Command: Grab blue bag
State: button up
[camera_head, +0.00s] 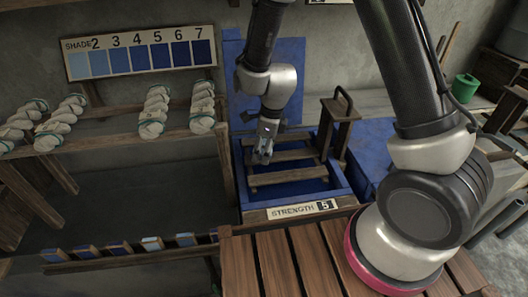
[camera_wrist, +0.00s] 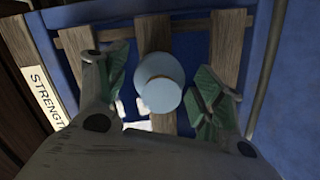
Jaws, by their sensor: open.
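A pale blue, rounded thing with a narrower tied neck, which looks like the blue bag (camera_wrist: 160,94), shows in the wrist view between my fingers. It is above or on the wooden slats; I cannot tell its exact height. My gripper (camera_wrist: 163,88) is open, with a green-padded finger on each side of it, and I see gaps between the pads and the bag. In the head view my gripper (camera_head: 263,152) points down over the slatted blue vat (camera_head: 340,178). The bag is too small or hidden to make out there.
A "STRENGTH 5" label (camera_head: 302,209) is on the vat's front edge. A wooden handled block (camera_head: 338,122) stands at the vat's right. Several white skeins (camera_head: 202,108) lie on the left shelf under a shade chart (camera_head: 140,52). A slatted wooden bench (camera_head: 290,262) is in front.

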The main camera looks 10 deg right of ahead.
jog(key=c, duration=1.2)
